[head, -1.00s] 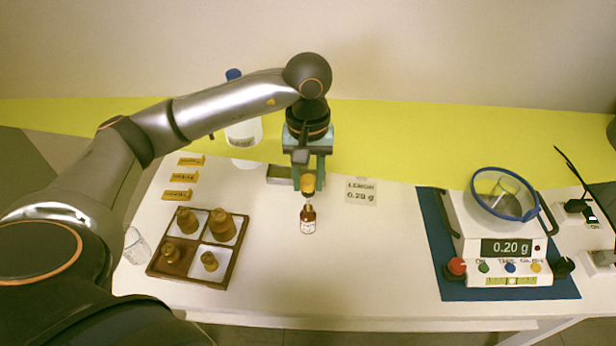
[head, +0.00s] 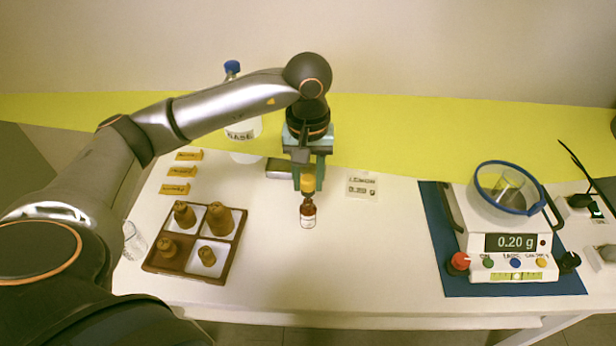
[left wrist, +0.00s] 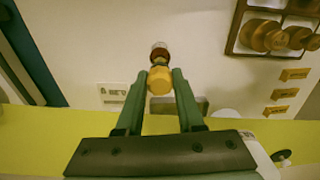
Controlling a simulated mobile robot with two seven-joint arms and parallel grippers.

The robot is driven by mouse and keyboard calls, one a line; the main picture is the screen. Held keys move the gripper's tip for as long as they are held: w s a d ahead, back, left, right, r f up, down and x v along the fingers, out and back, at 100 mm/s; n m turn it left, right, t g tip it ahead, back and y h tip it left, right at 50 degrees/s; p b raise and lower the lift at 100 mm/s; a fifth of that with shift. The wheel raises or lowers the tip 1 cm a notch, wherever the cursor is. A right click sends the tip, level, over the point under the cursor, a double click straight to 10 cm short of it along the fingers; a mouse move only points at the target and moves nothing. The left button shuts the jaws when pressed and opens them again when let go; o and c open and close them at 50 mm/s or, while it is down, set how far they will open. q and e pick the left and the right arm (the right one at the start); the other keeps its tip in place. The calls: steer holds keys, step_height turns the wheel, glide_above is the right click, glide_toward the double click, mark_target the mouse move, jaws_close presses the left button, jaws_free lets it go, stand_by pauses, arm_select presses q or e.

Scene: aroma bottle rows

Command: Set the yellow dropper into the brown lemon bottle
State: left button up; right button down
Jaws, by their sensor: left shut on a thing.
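The brown lemon bottle (head: 308,215) stands upright on the white table, with a pale label on its front. My left gripper (head: 308,178) is above it, pointing down, and is shut on the yellow dropper (head: 308,183). The dropper sits right over the bottle's neck; I cannot tell how deep its glass tube is in the bottle. In the left wrist view the yellow dropper cap (left wrist: 160,80) is between the two green fingers, and the bottle (left wrist: 159,54) shows just beyond it. My right gripper is not in view.
A lemon card (head: 362,185) lies right of the bottle. A scale (head: 505,255) reading 0.20 g holds a beaker at the right. The table between is clear.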

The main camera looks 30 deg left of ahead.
arm_select(q)
steer(key=shift+f+b, duration=1.3)
steer(key=shift+f, duration=0.2)
steer(key=o, duration=0.8)
steer(key=shift+r, duration=0.1)
steer(key=shift+r+p, duration=1.6)
steer(key=shift+r, duration=0.8)
steer(key=shift+r+p, duration=0.65)
steer(key=shift+r, duration=0.5)
